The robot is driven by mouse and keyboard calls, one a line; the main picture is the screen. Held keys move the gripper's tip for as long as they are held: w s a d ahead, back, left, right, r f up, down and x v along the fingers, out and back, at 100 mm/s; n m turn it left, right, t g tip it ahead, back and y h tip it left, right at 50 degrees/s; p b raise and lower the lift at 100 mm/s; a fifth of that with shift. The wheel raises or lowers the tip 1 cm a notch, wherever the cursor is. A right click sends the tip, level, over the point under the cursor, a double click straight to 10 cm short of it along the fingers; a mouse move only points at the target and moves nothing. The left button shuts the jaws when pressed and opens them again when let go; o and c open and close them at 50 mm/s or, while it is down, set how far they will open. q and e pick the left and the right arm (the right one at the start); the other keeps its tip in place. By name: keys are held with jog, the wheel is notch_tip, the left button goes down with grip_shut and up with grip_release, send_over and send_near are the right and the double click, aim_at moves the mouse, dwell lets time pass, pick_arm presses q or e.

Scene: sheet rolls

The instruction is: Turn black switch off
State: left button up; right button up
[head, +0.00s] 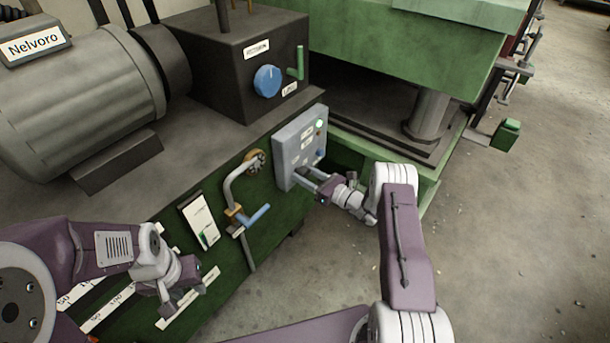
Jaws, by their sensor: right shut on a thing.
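A grey control box (288,150) is fixed to the front of the green machine, with small labels, a lit pale green lamp (319,123) and a small blue knob (320,153) on its face. My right gripper (306,177) reaches in from the right and is shut at the lower part of this face. The black switch cannot be made out clearly; the fingers cover the spot where they grip. My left gripper (170,304) hangs at the lower left in front of the green panel, away from the control box. Its finger opening is too unclear to tell.
A bent pipe with a blue-handled valve (257,215) stands out left of the box. A dark block carries a blue dial (267,81) and a green lever (297,62). A grey motor (85,95) sits at the upper left. Open floor (510,240) lies right.

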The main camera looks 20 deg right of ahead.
jog(key=shift+n, duration=0.3)
jog(key=n, duration=0.4)
jog(key=n+b, duration=0.1)
jog(key=n, duration=0.3)
jog(key=shift+f+n, duration=0.1)
jog(key=shift+n, duration=0.2)
jog(key=n, duration=0.4)
jog(key=shift+b, duration=0.35)
jog(key=n+b, duration=0.1)
jog(key=n, duration=0.3)
jog(key=shift+n, duration=0.4)
jog(key=o, duration=1.4)
jog(key=shift+c, duration=0.2)
